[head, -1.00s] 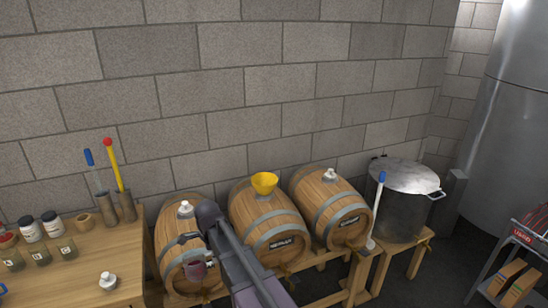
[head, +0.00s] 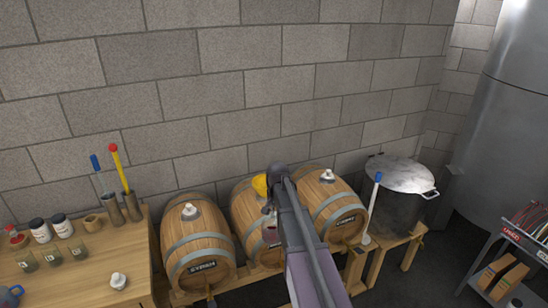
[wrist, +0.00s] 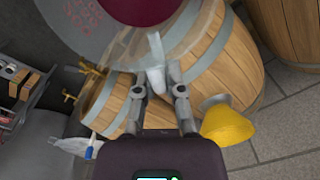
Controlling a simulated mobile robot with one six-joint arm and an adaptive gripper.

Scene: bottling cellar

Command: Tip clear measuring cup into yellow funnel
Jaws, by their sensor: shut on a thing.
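The yellow funnel (head: 260,185) sits on top of the middle barrel (head: 245,208), partly hidden by my arm. In the wrist view the funnel (wrist: 228,124) is at the right, beside my gripper. My gripper (wrist: 157,88) is shut on the handle of the clear measuring cup (wrist: 156,58), which holds dark red liquid. The funnel and the cup look apart.
A left barrel (head: 195,245) and a right barrel (head: 335,205), each with a white stopper, flank the middle one on a wooden stand. A wooden table (head: 90,270) with jars is at the left. A steel pot (head: 395,205) stands at the right.

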